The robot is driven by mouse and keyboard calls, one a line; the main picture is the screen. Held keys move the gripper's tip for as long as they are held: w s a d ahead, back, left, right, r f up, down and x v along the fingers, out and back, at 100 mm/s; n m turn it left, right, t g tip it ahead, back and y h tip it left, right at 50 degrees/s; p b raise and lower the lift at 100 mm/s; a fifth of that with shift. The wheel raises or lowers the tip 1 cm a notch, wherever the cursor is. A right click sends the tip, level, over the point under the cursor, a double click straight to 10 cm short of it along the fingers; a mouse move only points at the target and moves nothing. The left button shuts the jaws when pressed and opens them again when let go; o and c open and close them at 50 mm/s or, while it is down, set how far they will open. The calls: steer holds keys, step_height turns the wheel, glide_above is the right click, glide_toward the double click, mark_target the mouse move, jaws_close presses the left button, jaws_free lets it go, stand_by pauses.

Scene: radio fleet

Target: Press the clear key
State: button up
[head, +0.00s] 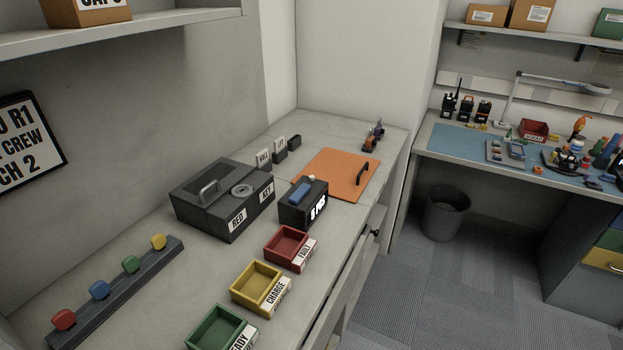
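A small dark box (303,210) with a lit display (319,208) on its front stands on the grey counter. A wide blue key (299,193) and a small pale knob (311,178) are on its top. No label reading "clear" is legible, so I cannot tell which of these is the clear key. A row of red (64,319), blue (99,290), green (130,264) and yellow (158,242) knobs sits on a dark bar at the left. My gripper is not in view.
A dark handled case (222,196) labelled RED and KEY stands left of the display box. Red (287,244), yellow (257,287) and green (218,328) trays line the counter's front. An orange panel (337,172) lies behind. Floor at right is open near a bin (446,213).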

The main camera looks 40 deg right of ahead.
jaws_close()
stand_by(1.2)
